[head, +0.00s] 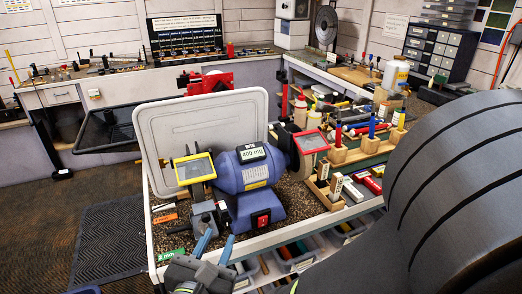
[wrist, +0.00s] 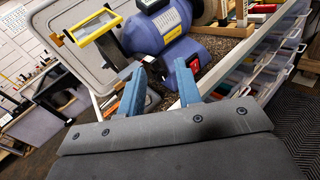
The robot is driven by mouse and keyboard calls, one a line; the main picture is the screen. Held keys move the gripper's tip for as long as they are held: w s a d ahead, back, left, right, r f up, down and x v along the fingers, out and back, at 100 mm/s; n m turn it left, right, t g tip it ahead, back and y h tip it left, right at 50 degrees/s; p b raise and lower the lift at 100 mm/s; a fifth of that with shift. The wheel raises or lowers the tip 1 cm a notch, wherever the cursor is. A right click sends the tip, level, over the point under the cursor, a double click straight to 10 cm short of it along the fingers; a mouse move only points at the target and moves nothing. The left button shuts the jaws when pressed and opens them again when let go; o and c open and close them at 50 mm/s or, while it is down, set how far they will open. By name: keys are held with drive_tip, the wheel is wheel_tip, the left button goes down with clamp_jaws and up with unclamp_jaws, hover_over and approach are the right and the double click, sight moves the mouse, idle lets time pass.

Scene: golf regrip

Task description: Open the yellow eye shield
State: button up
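The yellow eye shield (head: 195,169) is a clear pane in a yellow frame at the left end of the blue bench grinder (head: 246,172). In the head view it stands tilted in front of the left wheel area. In the wrist view the yellow eye shield (wrist: 92,27) shows at the upper left, beyond the fingertips. My gripper (head: 215,242) has two blue fingers spread apart with nothing between them. It is in front of and below the shield, apart from it. In the wrist view my gripper (wrist: 163,76) points toward the grinder's base.
A red eye shield (head: 313,141) is at the grinder's right end. A grey upright panel (head: 160,125) stands behind the yellow shield. Wooden blocks with coloured grips (head: 340,155) crowd the bench to the right. Clear bins (head: 295,257) sit under the bench's front edge.

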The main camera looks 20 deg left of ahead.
drive_tip(key=w+g, duration=0.1)
drive_tip(key=w+f+n+g, duration=0.1)
drive_tip(key=w+g+y, duration=0.1)
drive_tip(key=shift+a+f+n, duration=0.25)
drive_tip(key=shift+a+n, duration=0.05)
drive_tip(key=shift+n, duration=0.1)
clamp_jaws()
drive_tip(key=n+g+y, duration=0.4)
drive_tip(key=n+y, duration=0.2)
drive_tip(key=n, duration=0.1)
approach(200, 191)
drive_tip(key=shift+x, duration=3.15)
drive_tip(key=shift+s+d+r, duration=0.15)
drive_tip(key=shift+d+r, duration=0.05)
drive_tip(key=shift+r, duration=0.25)
drive_tip(key=shift+s+d+r, duration=0.15)
drive_tip(key=shift+r, duration=0.5)
drive_tip(key=shift+s+d+r, duration=0.15)
drive_tip(key=shift+s+r, duration=0.05)
drive_tip(key=shift+r, duration=0.4)
drive_tip(key=shift+r, duration=0.1)
